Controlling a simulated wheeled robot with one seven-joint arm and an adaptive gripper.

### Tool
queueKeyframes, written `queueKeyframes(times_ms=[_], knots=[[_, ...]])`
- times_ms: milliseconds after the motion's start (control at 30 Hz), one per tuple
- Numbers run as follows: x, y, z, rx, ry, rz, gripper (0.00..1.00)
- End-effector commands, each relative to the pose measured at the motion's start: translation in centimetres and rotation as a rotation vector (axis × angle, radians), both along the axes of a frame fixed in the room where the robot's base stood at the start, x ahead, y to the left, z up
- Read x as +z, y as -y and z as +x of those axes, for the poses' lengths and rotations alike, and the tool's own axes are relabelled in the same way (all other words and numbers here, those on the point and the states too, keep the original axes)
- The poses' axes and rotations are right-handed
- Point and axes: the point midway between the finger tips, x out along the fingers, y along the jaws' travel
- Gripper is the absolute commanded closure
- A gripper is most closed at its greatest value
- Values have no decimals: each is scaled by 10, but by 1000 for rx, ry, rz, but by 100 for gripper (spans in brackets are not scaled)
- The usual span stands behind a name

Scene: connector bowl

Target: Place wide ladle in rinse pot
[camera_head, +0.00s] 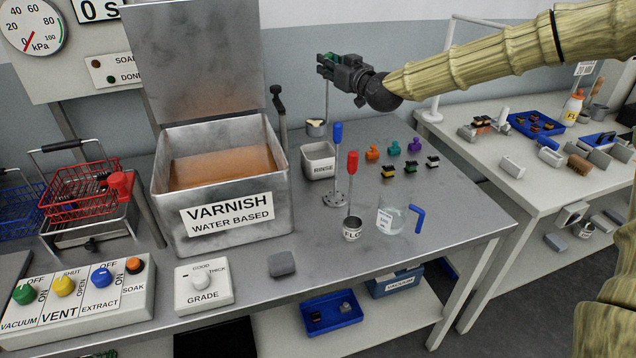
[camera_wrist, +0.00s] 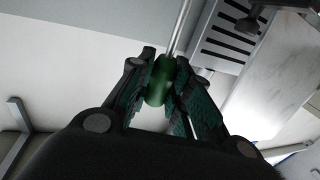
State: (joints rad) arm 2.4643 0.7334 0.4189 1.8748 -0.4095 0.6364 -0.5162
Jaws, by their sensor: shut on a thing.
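My gripper (camera_head: 328,66) is shut on the green handle (camera_wrist: 160,80) of the wide ladle, above the back of the bench. The ladle's thin rod hangs down nearly upright to a small metal cup (camera_head: 316,129) with a tan inside. The rinse pot (camera_head: 319,161), a grey square container labelled RINSE, stands on the bench right of the varnish tank. The ladle cup appears just above the pot's back rim in the head view; whether it is over or behind the pot I cannot tell. The wrist view shows the handle and rod, not the cup.
The open varnish tank (camera_head: 232,219) with its raised lid stands left of the pot. Small coloured pieces (camera_head: 393,148) lie to the right.

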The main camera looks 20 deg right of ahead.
Motion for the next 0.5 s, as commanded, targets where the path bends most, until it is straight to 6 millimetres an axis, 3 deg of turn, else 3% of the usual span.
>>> queueKeyframes(times_ms=[33, 367, 500], knots=[[-13, 0, 0, 0, 1, 0, 100], [-32, -1, 0, 1, 0, 1, 100], [-51, 0, 0, 0, -3, 2, 100]])
